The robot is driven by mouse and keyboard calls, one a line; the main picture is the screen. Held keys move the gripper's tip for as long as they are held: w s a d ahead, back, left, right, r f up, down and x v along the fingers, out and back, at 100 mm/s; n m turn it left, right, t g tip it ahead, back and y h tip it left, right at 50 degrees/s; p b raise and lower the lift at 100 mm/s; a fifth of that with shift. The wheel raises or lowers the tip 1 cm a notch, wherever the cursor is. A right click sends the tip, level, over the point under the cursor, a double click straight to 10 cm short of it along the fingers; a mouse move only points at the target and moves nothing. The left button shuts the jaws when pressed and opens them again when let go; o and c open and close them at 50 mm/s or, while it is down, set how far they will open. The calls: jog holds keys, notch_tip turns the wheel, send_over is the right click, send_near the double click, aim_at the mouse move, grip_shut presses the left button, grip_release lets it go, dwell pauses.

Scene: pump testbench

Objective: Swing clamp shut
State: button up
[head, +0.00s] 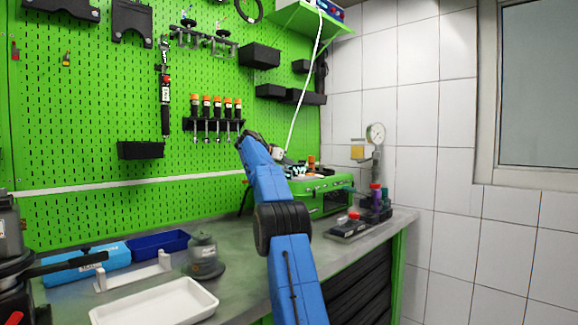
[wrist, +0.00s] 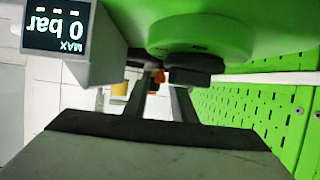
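I cannot single out the clamp for sure. In the wrist view a dark block (wrist: 190,72) sits against a round green part (wrist: 195,38), close to my fingertips; it may belong to the clamp. My gripper (wrist: 160,88) has its two fingers apart, with a light gap between them, and nothing is visibly held. The right fingertip is partly covered by the dark block; contact cannot be told. In the head view my blue arm hides the gripper in front of the green test bench unit (head: 322,192), whose top carries small white and orange parts.
A digital gauge (wrist: 57,25) reading 0 bar shows upside down close by in the wrist view. A white tray (head: 155,303), blue bin (head: 158,244) and grey-green canister (head: 203,258) stand left.

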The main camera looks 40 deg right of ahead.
grip_shut()
jog(key=shift+s+r+n+t+y, duration=0.1)
jog(key=shift+s+n+t+y, duration=0.2)
jog(key=shift+s+n+t, duration=0.65)
jog(key=shift+n+t, duration=0.45)
jog(key=shift+t, duration=0.1)
jog(key=shift+w, duration=0.1)
jog(key=shift+o, duration=1.8)
grip_release()
